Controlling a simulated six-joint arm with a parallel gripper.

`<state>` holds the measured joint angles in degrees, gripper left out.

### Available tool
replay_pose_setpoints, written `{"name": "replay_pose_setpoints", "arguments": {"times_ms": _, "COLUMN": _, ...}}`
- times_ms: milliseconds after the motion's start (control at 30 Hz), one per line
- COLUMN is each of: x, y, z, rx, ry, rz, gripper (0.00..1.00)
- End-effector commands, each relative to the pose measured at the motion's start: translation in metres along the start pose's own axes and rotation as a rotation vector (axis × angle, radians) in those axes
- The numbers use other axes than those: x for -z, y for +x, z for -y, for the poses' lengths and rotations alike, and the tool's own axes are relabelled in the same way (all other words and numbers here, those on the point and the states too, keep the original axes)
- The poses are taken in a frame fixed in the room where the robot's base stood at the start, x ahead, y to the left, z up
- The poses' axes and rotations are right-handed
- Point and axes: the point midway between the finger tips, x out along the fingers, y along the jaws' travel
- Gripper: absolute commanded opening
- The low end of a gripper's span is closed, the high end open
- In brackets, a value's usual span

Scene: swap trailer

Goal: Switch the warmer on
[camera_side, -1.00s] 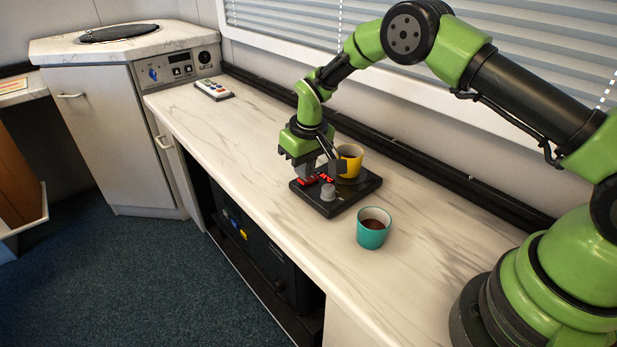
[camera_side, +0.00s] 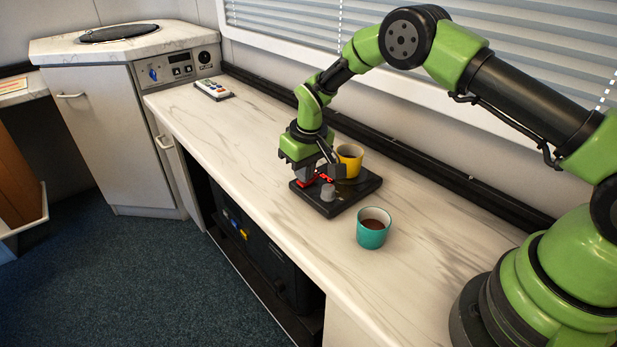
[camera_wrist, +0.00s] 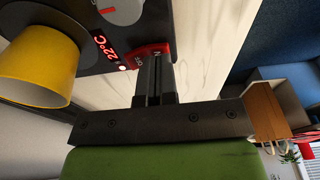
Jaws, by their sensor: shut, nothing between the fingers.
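The warmer (camera_side: 325,207) is a black slab on the worktop. It carries a yellow mug (camera_side: 350,158), a grey knob (camera_side: 328,192) and a lit red display, which reads 22°C in the wrist view (camera_wrist: 107,47). A red rocker switch (camera_wrist: 148,50) marked OFF at one end, with the other label partly covered, sits beside the display. My gripper (camera_wrist: 153,58) is shut and empty, its fingertips right at the switch; I cannot tell whether they touch it. In the side view my gripper (camera_side: 306,177) is low over the warmer's back left edge.
A teal mug (camera_side: 373,229) with dark liquid stands in front of the warmer. A remote-like keypad (camera_side: 213,90) lies farther back. The marble worktop (camera_side: 235,130) between them is clear. A wall with blinds runs behind.

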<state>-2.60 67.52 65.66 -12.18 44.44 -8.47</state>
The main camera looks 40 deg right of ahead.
Motion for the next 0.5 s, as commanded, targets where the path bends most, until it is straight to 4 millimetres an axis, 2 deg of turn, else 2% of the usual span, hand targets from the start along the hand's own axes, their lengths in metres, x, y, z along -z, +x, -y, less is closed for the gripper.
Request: {"name": "replay_pose_setpoints", "arguments": {"times_ms": 500, "x": 0.007, "y": -0.044, "z": 0.0, "rx": 0.0, "ry": 0.0, "rz": -0.002, "gripper": 0.0}}
